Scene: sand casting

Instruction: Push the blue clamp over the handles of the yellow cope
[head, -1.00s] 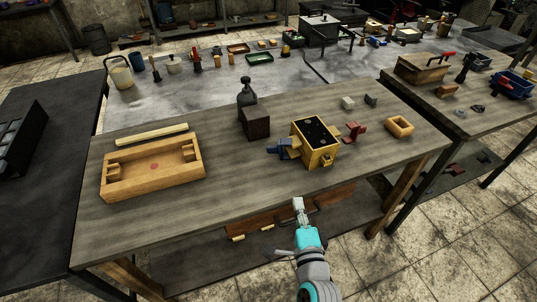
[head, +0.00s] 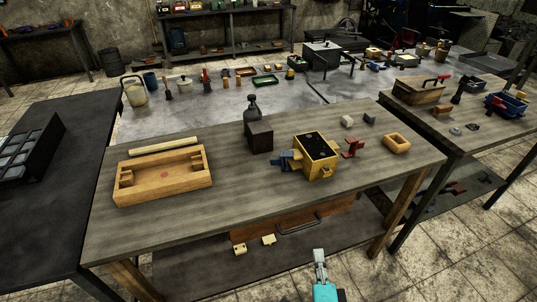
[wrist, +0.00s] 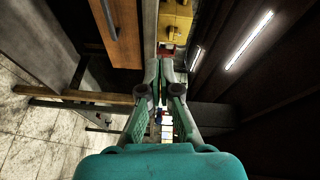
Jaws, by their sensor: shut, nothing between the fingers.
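The yellow cope (head: 316,158) with a black top stands on the wooden workbench, right of its middle. The blue clamp (head: 285,160) is at the cope's left side, close against it; whether it sits over a handle is too small to tell. A red clamp (head: 353,147) stands at the cope's right side. My gripper (head: 320,256) is shut and empty, in front of the bench's front edge and apart from the cope. In the wrist view its fingers (wrist: 160,66) are together, with a yellow part of the cope (wrist: 177,24) at the top. The blue clamp is not clear there.
A wooden box frame (head: 163,188) lies on the bench's left, with a pale strip (head: 163,145) behind it. A dark block (head: 259,138) stands behind the blue clamp. A small wooden frame (head: 397,144) is at right. A drawer (head: 285,226) hangs under the bench front.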

